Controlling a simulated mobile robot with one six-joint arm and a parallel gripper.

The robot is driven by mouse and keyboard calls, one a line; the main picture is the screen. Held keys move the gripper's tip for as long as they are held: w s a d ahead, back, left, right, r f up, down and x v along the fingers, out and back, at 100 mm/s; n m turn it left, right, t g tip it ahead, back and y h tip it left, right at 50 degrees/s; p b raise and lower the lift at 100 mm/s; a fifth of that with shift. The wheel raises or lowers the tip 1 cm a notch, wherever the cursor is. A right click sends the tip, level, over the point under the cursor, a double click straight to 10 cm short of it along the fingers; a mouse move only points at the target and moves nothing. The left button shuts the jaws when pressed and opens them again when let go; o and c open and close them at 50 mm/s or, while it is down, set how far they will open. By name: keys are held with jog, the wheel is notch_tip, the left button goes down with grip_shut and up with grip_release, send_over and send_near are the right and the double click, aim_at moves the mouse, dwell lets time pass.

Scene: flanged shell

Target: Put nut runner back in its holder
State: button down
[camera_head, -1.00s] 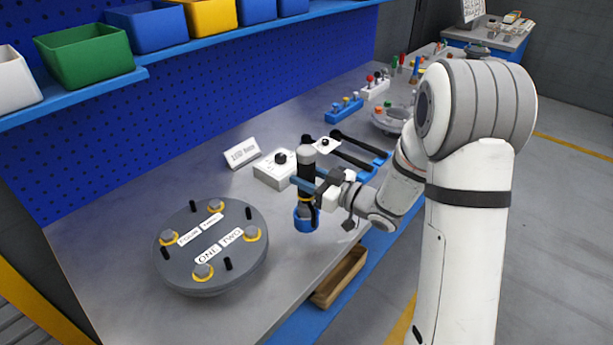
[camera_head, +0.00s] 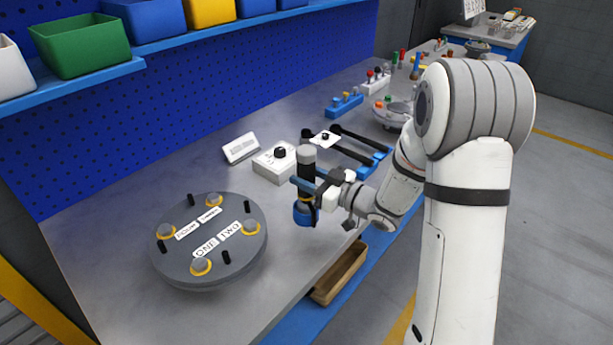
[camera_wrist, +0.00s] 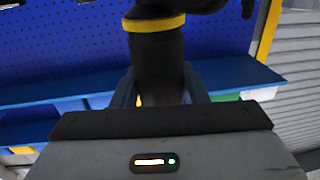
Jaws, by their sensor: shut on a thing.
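The nut runner (camera_head: 306,165) is upright, with a dark body and a grey top. My gripper (camera_head: 308,188) is shut around its body. In the wrist view, the dark tool body (camera_wrist: 160,65) with a yellow band stands between my fingers. A round blue piece (camera_head: 305,214), apparently the holder, is directly under the tool at the bench's front edge. I cannot tell whether the tool's lower end is inside it or just above it.
A round grey flanged shell (camera_head: 190,268) with several bolts lies left on the bench. A white box with a black knob (camera_head: 270,166) and black-armed blue fixtures (camera_head: 360,148) stand behind. A wooden tray (camera_head: 340,275) is below the front edge. Blue shelf (camera_head: 75,90) holds bins.

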jog(key=shift+f+b, duration=0.9)
jog(key=shift+f, duration=0.15)
jog(key=c, duration=1)
grip_release()
jog(key=shift+o, duration=1.2)
jog(key=shift+f, duration=0.1)
jog(key=v, duration=0.7)
jog(key=shift+s+d+b, duration=0.3)
